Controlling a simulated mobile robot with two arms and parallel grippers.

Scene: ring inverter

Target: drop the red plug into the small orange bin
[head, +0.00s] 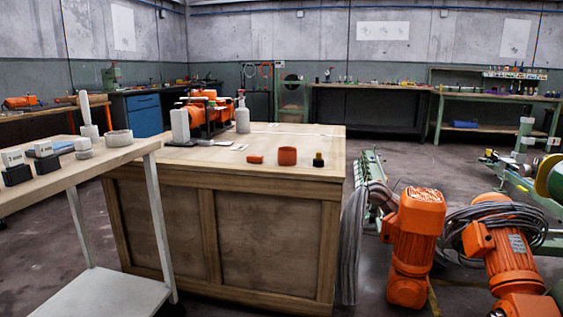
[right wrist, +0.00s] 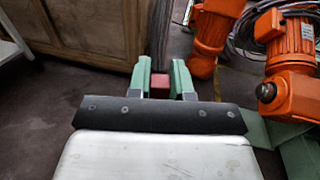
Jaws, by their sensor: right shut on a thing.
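My right gripper (right wrist: 160,78) shows in the right wrist view, its green fingers shut on a small red block, which I take to be the red plug (right wrist: 160,81). Only part of the plug shows between the fingers. The gripper is in front of the wooden cabinet, apart from it. In the head view a small round orange container, likely the small orange bin (head: 287,156), stands upright near the front right of the cabinet top (head: 220,160). Its inside can hardly be seen. Neither gripper is in the head view, and my left gripper shows nowhere.
A small orange-red piece (head: 255,159) lies left of the bin and a dark knob with a yellowish base (head: 318,160) stands right of it. White bottles (head: 243,115) stand behind. Orange motors (head: 415,245) are on the floor right of the cabinet; a trolley (head: 60,178) is left.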

